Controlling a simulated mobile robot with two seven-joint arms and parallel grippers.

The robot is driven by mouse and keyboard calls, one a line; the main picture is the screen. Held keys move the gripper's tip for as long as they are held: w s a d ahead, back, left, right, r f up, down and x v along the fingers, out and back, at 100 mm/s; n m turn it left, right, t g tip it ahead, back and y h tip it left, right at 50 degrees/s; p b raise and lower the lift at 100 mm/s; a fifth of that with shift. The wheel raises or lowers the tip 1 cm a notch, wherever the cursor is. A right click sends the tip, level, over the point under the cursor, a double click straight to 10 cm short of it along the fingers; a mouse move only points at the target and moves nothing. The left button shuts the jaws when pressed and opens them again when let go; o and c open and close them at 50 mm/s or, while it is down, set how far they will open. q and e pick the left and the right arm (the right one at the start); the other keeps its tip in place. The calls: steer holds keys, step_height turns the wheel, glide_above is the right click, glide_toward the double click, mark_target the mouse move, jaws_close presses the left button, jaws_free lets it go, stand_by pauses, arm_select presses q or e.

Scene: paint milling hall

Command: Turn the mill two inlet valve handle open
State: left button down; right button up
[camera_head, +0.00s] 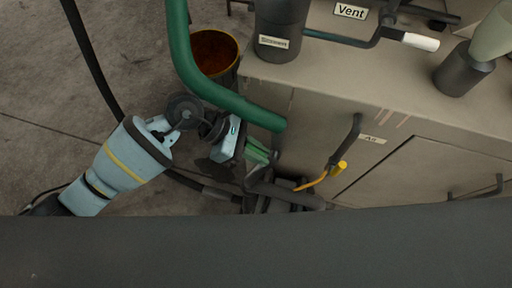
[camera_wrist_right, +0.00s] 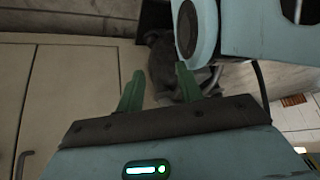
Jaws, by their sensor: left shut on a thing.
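My left gripper (camera_head: 262,153) is in the head view, its green fingers pointing down to the right at the pipework on the cabinet's left side. It is shut on a small grey part there, seemingly the inlet valve handle (camera_head: 254,175), mostly hidden by the fingers. No label naming mill two can be read. A yellow lever (camera_head: 318,182) with a thick yellow end stands just to the right, apart from the fingers. My right gripper (camera_wrist_right: 158,92) shows in the right wrist view with its green fingers apart. Nothing is clearly held between them.
A beige cabinet (camera_head: 300,120) fills the right, with a dark cylinder labelled Solvent (camera_head: 281,25) and a Vent sign (camera_head: 350,11) on top. A thick green pipe (camera_head: 225,98) passes close above my left gripper. An open rusty drum (camera_head: 214,50) stands behind. Floor at left is mostly clear.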

mark_target(272, 161)
arm_select(q)
steer(key=r+y+p, duration=0.1)
steer(key=p, duration=0.1)
steer(key=d+t+y+p, duration=0.1)
steer(key=y+p, duration=0.1)
steer(key=p, duration=0.1)
steer(key=shift+r+y, duration=0.3)
steer(key=shift+r, duration=0.1)
steer(key=shift+d+r+t+y+p, duration=0.1)
steer(key=shift+d+t+y+p, duration=0.15)
steer(key=shift+y+p, duration=0.25)
steer(key=shift+s+d+t+y+p, duration=0.15)
steer(key=shift+d+t+y+p, duration=0.15)
steer(key=shift+y+p, duration=0.55)
steer(key=shift+s+d+t+y+p, duration=0.1)
steer(key=shift+d+t+y+p, duration=0.15)
steer(key=shift+y+p, duration=0.3)
steer(key=shift+s+d+t+y+p, duration=0.2)
steer(key=shift+d+t+y+p, duration=0.15)
steer(key=shift+y, duration=0.75)
steer(key=c, duration=1.4)
jaws_free()
